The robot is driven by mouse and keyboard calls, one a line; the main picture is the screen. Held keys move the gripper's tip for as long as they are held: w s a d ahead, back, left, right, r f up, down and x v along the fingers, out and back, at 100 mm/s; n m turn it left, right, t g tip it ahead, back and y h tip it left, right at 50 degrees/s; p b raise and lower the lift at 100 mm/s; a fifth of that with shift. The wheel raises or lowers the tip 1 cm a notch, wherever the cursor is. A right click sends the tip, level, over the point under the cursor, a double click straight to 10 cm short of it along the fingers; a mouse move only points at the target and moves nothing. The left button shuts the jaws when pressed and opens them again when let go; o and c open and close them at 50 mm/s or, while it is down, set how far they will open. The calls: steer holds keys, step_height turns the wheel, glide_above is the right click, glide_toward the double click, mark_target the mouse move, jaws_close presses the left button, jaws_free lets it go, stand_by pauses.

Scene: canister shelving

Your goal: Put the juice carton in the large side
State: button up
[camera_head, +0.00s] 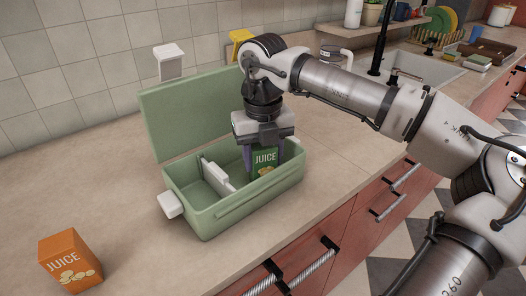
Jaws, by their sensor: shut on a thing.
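A green box with its lid raised (190,115) stands on the counter. A white divider (215,172) splits its inside into a smaller left part and a larger right part. My gripper (264,158) points down over the right part, shut on a green carton marked JUICE (264,161). The carton is upright, with its lower part inside the right part. I cannot tell whether it touches the floor of the box. An orange carton, also marked JUICE (70,262), stands on the counter at the front left, apart from the box.
A white block-like handle (171,204) sticks out at the box's left end. A white stand (169,62) and a yellow stool-like thing (240,38) are behind the lid. The sink (425,70) and dish rack lie at the back right.

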steer(key=shift+f, duration=0.25)
steer(key=o, duration=1.1)
steer(key=shift+r, duration=0.1)
steer(key=shift+r, duration=0.1)
step_height(320, 180, up, 8)
steer(key=shift+f+b, duration=0.2)
steer(key=shift+b, duration=0.25)
